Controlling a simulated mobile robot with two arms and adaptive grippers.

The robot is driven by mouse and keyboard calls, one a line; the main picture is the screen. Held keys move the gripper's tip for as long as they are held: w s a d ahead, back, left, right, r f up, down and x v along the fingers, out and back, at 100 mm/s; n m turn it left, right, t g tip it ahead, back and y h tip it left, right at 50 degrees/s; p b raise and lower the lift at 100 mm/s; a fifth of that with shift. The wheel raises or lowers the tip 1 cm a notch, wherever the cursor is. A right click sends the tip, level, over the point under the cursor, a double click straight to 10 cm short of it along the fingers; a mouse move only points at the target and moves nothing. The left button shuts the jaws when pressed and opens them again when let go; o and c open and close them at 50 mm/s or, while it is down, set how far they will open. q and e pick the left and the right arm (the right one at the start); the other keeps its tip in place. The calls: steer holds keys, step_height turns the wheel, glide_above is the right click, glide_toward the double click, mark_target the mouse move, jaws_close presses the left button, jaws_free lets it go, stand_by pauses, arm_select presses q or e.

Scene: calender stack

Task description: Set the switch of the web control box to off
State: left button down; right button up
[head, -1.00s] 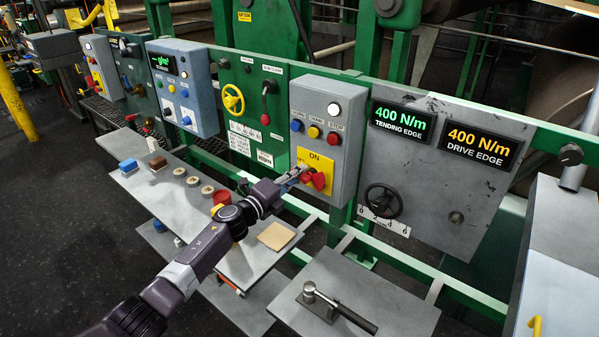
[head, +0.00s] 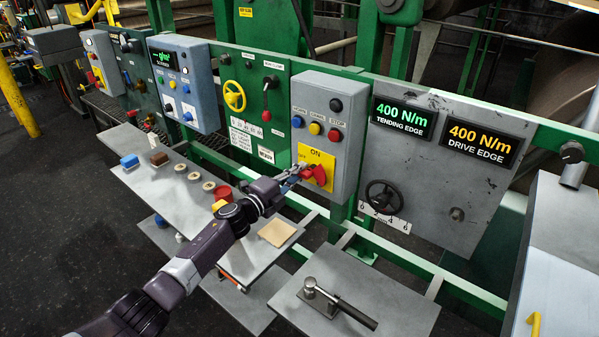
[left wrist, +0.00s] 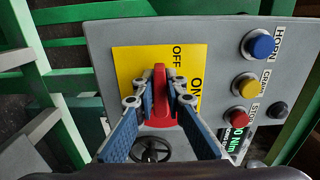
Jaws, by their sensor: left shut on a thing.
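The grey control box (head: 325,120) with HORN, CRAWL and STOP buttons stands at the centre of the head view. Low on it, a yellow plate (head: 327,158) marked ON and OFF carries a red rotary switch handle (head: 320,173). My left gripper (head: 297,174) reaches it from the left and is shut on the handle. In the left wrist view the fingers (left wrist: 160,105) lie on both sides of the red handle (left wrist: 159,82), which points up toward the side lettered OFF. The lamp (head: 336,105) at the top of the box is dark. My right gripper is out of view.
A blue-grey box (head: 183,85) and a green panel with a yellow handwheel (head: 234,96) stand to the left. The grey tension panel (head: 440,150) with a black handwheel (head: 383,196) is to the right. A grey shelf (head: 215,230) with small items runs below my arm.

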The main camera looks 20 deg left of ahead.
arm_select(q)
steer(key=c, duration=2)
jaws_free()
steer(key=shift+f, duration=0.1)
steer(key=shift+o, duration=0.2)
steer(key=v, duration=1.2)
